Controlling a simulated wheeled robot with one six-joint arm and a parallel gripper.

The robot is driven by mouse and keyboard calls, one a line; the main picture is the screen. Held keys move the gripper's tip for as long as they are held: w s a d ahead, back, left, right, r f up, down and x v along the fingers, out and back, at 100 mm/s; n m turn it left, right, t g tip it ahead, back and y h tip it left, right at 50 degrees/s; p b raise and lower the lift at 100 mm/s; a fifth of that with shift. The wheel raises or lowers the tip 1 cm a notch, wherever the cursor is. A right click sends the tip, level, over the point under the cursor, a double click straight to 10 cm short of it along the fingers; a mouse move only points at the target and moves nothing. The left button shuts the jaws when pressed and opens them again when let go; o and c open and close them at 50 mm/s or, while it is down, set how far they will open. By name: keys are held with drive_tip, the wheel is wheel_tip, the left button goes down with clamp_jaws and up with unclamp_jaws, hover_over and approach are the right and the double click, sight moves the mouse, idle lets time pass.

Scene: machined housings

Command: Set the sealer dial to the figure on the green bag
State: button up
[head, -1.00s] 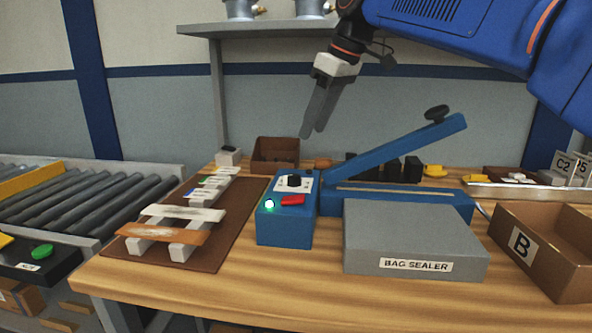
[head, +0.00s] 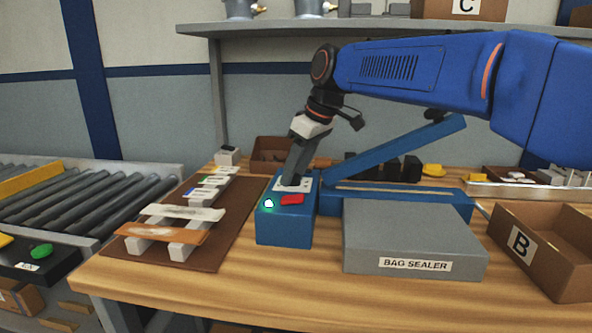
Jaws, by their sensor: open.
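The blue bag sealer (head: 284,231) stands on the wooden bench, with a red switch (head: 292,199) and a lit green lamp (head: 268,203) on its top. Its dial sits on the white plate (head: 307,183); my gripper hides most of the dial, so its setting cannot be read. My gripper (head: 290,183) points down with its fingertips at the dial, jaws open; whether they touch it I cannot tell.
The sealer's blue lever arm (head: 395,149) is raised behind a grey box (head: 415,238) labelled BAG SEALER. A cardboard bin B (head: 545,259) stands at right. A brown mat (head: 230,223) lies under the rack. A roller conveyor (head: 75,205) is at far left. The bench front is clear.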

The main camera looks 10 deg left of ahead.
drive_tip(key=c, duration=1)
drive_tip(key=shift+m, duration=0.3)
drive_tip(key=m+t, duration=0.1)
drive_tip(key=m, duration=0.1)
drive_tip(key=m+h, duration=0.1)
drive_tip(key=m, duration=0.1)
drive_tip(key=shift+s+a+t, duration=0.15)
drive_tip(key=shift+s+t, duration=0.05)
drive_tip(key=shift+t, duration=0.2)
drive_tip(key=m, duration=0.2)
drive_tip(key=m+t+h, duration=0.1)
drive_tip(key=m, duration=0.1)
drive_tip(key=shift+a+m+h, duration=0.15)
drive_tip(key=shift+m+h, duration=0.15)
drive_tip(key=shift+m, duration=0.1)
drive_tip(key=m, duration=0.2)
drive_tip(key=m+h, duration=0.1)
drive_tip(key=m, duration=0.1)
drive_tip(key=shift+a+h, duration=0.1)
drive_tip(key=shift+h, duration=0.2)
drive_tip(key=shift+a+m+h, duration=0.1)
drive_tip(key=shift+m+h, duration=0.7)
drive_tip(key=shift+m, duration=1.3)
